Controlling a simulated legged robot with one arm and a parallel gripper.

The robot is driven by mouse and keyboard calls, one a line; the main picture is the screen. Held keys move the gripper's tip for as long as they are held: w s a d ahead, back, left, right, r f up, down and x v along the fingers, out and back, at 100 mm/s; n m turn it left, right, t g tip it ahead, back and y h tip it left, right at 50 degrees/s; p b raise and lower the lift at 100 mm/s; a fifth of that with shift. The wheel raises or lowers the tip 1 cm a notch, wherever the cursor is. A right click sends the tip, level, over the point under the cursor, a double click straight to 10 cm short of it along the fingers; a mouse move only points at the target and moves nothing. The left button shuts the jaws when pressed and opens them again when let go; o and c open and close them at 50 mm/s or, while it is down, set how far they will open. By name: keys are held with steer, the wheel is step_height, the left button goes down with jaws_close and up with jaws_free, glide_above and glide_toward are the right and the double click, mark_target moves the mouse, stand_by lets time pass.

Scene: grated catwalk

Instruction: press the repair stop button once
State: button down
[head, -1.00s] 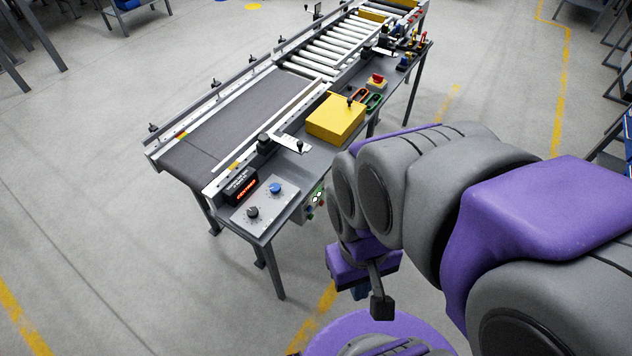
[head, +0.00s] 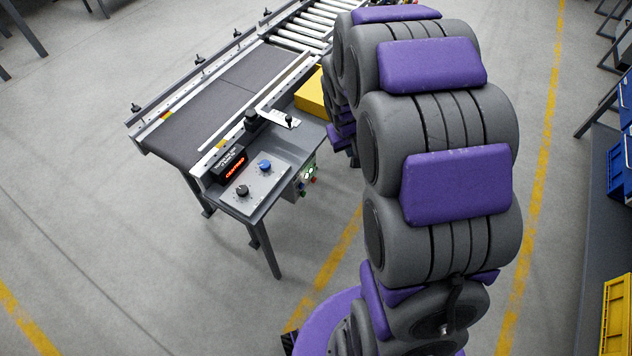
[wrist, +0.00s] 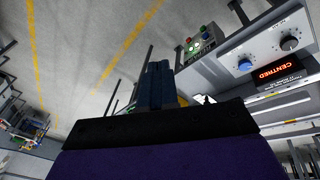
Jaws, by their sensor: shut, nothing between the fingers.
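A small control box (head: 304,180) with red, green and lit white buttons hangs under the near end of the conveyor bench. The same box (wrist: 202,44) shows upper right of centre in the wrist view. Its labels are too small to read, so I cannot tell whether the repair stop button is on it. My gripper (wrist: 157,88) shows in the wrist view, fingers together and empty, apart from the box. In the head view, my arm hides the gripper and the bench's far part, where a red button was seen earlier.
The bench's near end carries a panel (head: 254,186) with a black knob and a blue knob, and a display (head: 231,165) reading "CENTRED". A yellow box (head: 311,95) is partly behind my arm. Blue bins (head: 620,165) stand far right. Floor left of the bench is clear.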

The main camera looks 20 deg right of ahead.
mark_target(314, 180)
steer(key=w+d+f+t+b, duration=0.1)
steer(key=w+d+f, duration=0.2)
steer(key=w+f, duration=0.35)
steer(key=w+d+f+n+t+b, duration=0.15)
steer(key=w+d+f, duration=0.25)
steer(key=f, duration=0.5)
steer(key=w+d+f+t, duration=0.25)
steer(key=w+f, duration=0.25)
steer(key=f, duration=0.3)
step_height(314, 180, down, 26)
steer(key=a+t+y+b, duration=0.2)
steer(key=t+y+b, duration=0.1)
steer(key=shift+s+r+t+y, duration=0.15)
steer(key=shift+s+t+y, duration=0.1)
steer(key=shift+t+y, duration=0.05)
steer(key=shift+n, duration=0.25)
steer(key=w+a, duration=0.5)
steer(key=w, duration=0.2)
steer(key=shift+a, duration=0.15)
steer(key=shift+a, duration=0.1)
